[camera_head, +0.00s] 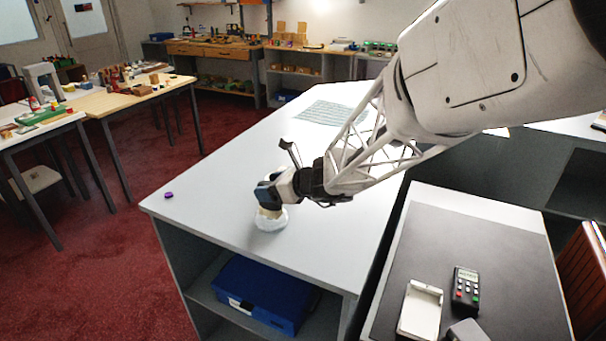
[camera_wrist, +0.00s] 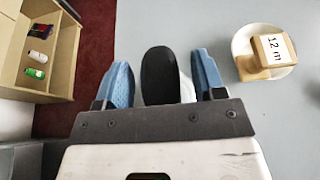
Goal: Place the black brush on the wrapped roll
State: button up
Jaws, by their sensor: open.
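My gripper (camera_wrist: 162,75) has its two blue fingers apart in the wrist view. A black round-ended thing, seemingly the black brush (camera_wrist: 160,72), shows between them with a pale surface beside it; I cannot tell whether the fingers touch it. To its right, a tan boxy piece marked "12 m", perhaps the wrapped roll (camera_wrist: 276,48), sits on a white dish (camera_wrist: 240,40). In the head view my gripper (camera_head: 266,192) is low over the counter, by the white dish (camera_head: 270,224), and partly hides what is on it. The brush cannot be made out there.
The grey counter (camera_head: 220,190) is mostly clear. A small purple cap (camera_head: 168,195) lies near its left edge, and a patterned sheet (camera_head: 328,112) lies farther back. A blue box (camera_head: 262,290) is on the shelf below. A white tray (camera_head: 421,309) and keypad device (camera_head: 465,288) are at lower right.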

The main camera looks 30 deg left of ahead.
jog(key=v, duration=1.1)
jog(key=shift+d, duration=0.35)
jog(key=shift+d+r, duration=0.1)
jog(key=shift+r, duration=0.1)
jog(key=s+d+n+t+h, duration=0.1)
jog(key=s+d+n+h, duration=0.3)
jog(key=d, duration=1.1)
jog(key=s+d+r+n+h, duration=0.1)
jog(key=s+d+n+h, duration=0.4)
jog(key=d, duration=1)
jog(key=s+d+n+t+h, duration=0.1)
jog(key=s+d+n+h, duration=0.3)
jog(key=s+d+n, duration=0.4)
jog(key=s+d, duration=0.5)
jog(key=d, duration=0.2)
jog(key=shift+d+r+n+t+h, duration=0.25)
jog(key=shift+r+n+t+h, duration=0.05)
jog(key=shift+r+n+h, duration=0.1)
